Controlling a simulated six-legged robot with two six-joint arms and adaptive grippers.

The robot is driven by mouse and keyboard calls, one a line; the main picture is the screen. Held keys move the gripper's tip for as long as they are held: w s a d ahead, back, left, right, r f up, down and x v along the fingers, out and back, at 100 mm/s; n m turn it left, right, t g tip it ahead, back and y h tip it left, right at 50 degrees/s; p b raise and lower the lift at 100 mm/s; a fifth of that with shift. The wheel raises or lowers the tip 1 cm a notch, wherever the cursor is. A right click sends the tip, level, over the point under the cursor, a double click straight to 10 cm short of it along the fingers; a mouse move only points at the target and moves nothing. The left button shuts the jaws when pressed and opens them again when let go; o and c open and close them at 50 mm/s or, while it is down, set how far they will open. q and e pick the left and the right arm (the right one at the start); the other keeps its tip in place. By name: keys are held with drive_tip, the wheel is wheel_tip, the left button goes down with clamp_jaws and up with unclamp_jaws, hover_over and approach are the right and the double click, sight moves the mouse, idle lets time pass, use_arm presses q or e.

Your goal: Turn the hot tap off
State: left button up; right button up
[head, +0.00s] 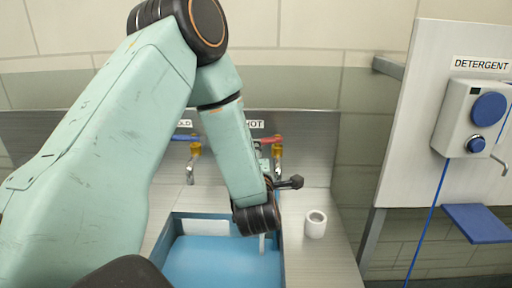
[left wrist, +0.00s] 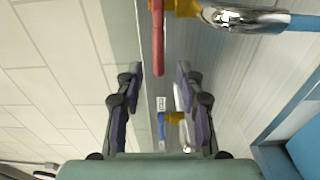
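The hot tap has a red lever (head: 270,139) and a brass body (head: 278,151), under a HOT label, partly hidden by my left arm. In the left wrist view its red lever (left wrist: 158,38) points down the picture, with the brass body (left wrist: 186,8) and chrome spout (left wrist: 245,18) at the top right. A bluish streak continues from the spout and looks like running water. My left gripper (left wrist: 160,78) is open and empty; the lever's free end appears between its fingertips, contact unclear. In the head view its fingers are mostly hidden behind the wrist. My right gripper is out of view.
The cold tap with a blue lever (head: 182,137) is left of the hot one. A blue sink basin (head: 215,262) lies below. A white cup (head: 316,224) stands on the counter right of it. A detergent dispenser (head: 475,120) hangs on a panel at right.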

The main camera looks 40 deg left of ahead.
sight(264, 142)
use_arm(q)
drive_tip(key=p+x, duration=0.1)
drive_tip(key=x, duration=0.5)
drive_tip(key=shift+w+a, duration=0.15)
drive_tip(key=shift+w, duration=0.1)
drive_tip(key=shift+s+a+r, duration=0.15)
drive_tip(key=shift+s+r, duration=0.05)
drive_tip(key=shift+s, duration=0.2)
drive_tip(key=shift+w+f, duration=0.2)
drive_tip(key=shift+w, duration=0.2)
drive_tip(key=c, duration=0.5)
drive_tip(key=shift+s, duration=0.2)
clamp_jaws()
